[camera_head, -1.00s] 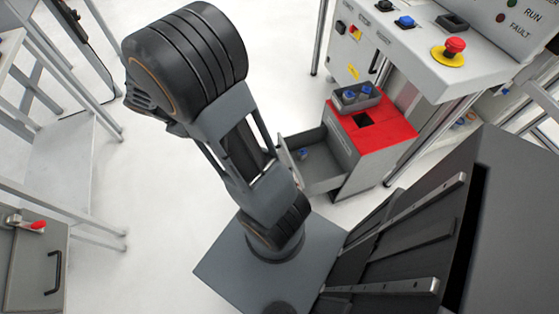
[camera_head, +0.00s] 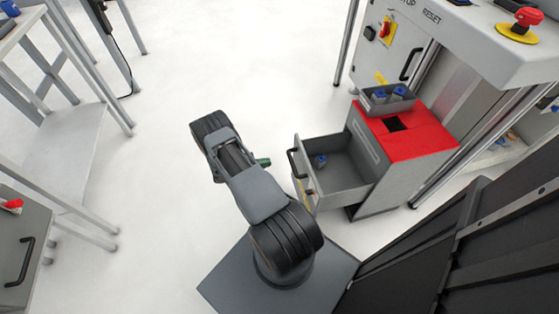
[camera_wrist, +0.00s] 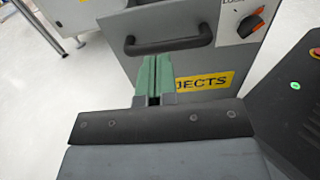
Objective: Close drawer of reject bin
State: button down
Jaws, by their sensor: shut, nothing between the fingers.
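The reject bin (camera_head: 405,175) is a grey cabinet with a red top that has a dark square opening. Its drawer (camera_head: 345,172) is pulled out to the left, with small blue-topped parts (camera_head: 320,160) inside. The drawer's black handle (camera_head: 292,163) is on its front face. In the wrist view the drawer front (camera_wrist: 190,70) shows a black handle (camera_wrist: 168,42), a knob and a yellow label ending in "JECTS". My gripper (camera_wrist: 153,65), with green fingers, is shut and empty. It is in front of the drawer face just below the handle; I cannot tell whether it touches.
A grey tray (camera_head: 388,101) with blue-topped parts sits on the bin's red top. A control console with a red emergency button (camera_head: 527,17) stands behind at the right. A metal-legged table (camera_head: 70,155) is at the left. The floor between is clear.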

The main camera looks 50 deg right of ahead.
aim_at(302, 155)
jog(key=b+x, duration=0.1)
jog(key=x, duration=1)
jog(key=shift+s+d, duration=0.1)
jog(key=shift+s, duration=0.05)
jog(key=shift+x, duration=0.85)
